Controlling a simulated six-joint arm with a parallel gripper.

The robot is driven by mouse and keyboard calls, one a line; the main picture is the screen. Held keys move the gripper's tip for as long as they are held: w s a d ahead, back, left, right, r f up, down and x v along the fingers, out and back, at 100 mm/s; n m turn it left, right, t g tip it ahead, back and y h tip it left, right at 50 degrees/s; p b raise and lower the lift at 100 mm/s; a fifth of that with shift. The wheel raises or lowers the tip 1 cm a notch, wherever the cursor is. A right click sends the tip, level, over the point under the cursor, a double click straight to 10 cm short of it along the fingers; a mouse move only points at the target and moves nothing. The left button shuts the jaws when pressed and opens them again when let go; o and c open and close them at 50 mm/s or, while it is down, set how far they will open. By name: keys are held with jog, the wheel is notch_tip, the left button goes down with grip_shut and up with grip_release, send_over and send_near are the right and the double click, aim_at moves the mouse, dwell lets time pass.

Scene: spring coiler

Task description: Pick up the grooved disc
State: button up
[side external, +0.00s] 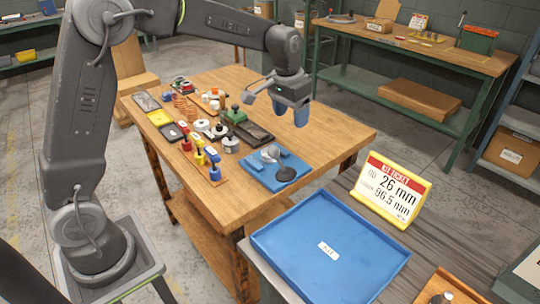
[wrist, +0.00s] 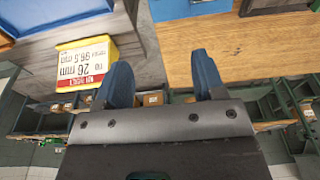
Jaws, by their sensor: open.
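My gripper (side external: 290,115) is open and empty, above the right part of the wooden table. Its two blue fingers stand wide apart in the wrist view (wrist: 161,62), with nothing between them. Several round parts lie on the table, and I cannot tell for sure which is the grooved disc. A silver round part (side external: 270,154) and a dark flat disc (side external: 286,174) lie on a blue mat (side external: 262,176) near the table's front edge. Pale disc-shaped parts (side external: 217,132) stand left of it. No disc shows clearly in the wrist view.
Coloured plug-like pieces (side external: 199,158), small trays and a green-and-black block (side external: 234,115) crowd the left and middle of the wooden table (side external: 340,130). Its right side is clear. An empty blue kit tray (side external: 300,225) and a yellow-framed ticket (side external: 392,190) stand on the grey bench in front.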

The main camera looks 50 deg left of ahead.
jog(key=o, duration=0.4)
jog(key=s+a+f+m, duration=0.15)
jog(key=a+f, duration=0.25)
jog(key=a, duration=0.4)
jog(key=shift+m, duration=0.35)
jog(key=f, duration=0.4)
jog(key=w+f, duration=0.1)
jog(key=f, duration=0.1)
jog(key=shift+w+a+f, duration=0.1)
jog(key=shift+a+f, duration=0.1)
jog(key=shift+f, duration=0.15)
jog(key=shift+w+a+f, duration=0.1)
jog(key=shift+w+f, duration=0.1)
jog(key=shift+f, duration=0.85)
jog(key=shift+w+a+f, duration=0.1)
jog(key=shift+w+f, duration=0.05)
jog(key=shift+f, duration=0.95)
jog(key=shift+w+a+f, duration=0.1)
jog(key=shift+w+f, duration=0.1)
jog(key=shift+f, duration=0.85)
